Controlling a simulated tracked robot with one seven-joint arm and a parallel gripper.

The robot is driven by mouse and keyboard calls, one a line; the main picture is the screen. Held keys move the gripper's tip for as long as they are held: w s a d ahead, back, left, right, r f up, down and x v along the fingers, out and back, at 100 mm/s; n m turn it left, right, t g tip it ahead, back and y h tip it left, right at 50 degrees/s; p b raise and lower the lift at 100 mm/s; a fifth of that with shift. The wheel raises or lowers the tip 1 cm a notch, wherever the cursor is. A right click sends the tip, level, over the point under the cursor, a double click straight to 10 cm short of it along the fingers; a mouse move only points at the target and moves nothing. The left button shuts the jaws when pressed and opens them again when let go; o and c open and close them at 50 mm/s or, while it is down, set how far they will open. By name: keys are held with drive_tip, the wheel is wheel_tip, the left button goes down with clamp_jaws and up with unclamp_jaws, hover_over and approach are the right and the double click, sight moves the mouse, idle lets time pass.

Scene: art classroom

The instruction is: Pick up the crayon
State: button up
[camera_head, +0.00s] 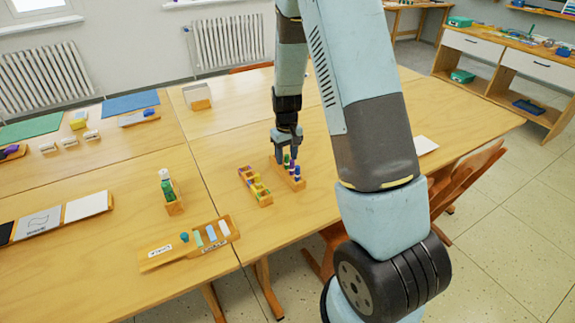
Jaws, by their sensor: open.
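My gripper (287,150) points down, open, just above a narrow wooden holder (277,164) on the table. Several small upright coloured sticks, green, purple and blue, stand in that holder. A blue-and-white stick (297,173) stands at its near end. The fingers are very close to the sticks at the middle and far end; I cannot tell whether they touch or surround one. The sticks are too small to tell which is the crayon. The far end of the holder is partly hidden by the gripper.
A second wooden holder (262,202) with yellow and purple pieces stands close on the left. A green bottle (167,186) and a labelled wooden tray (158,262) are farther left. Chairs (465,185) stand at the table's right edge. The table (225,150) is clear behind the second holder.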

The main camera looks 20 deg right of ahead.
drive_tip(key=shift+f, duration=0.95)
clamp_jaws()
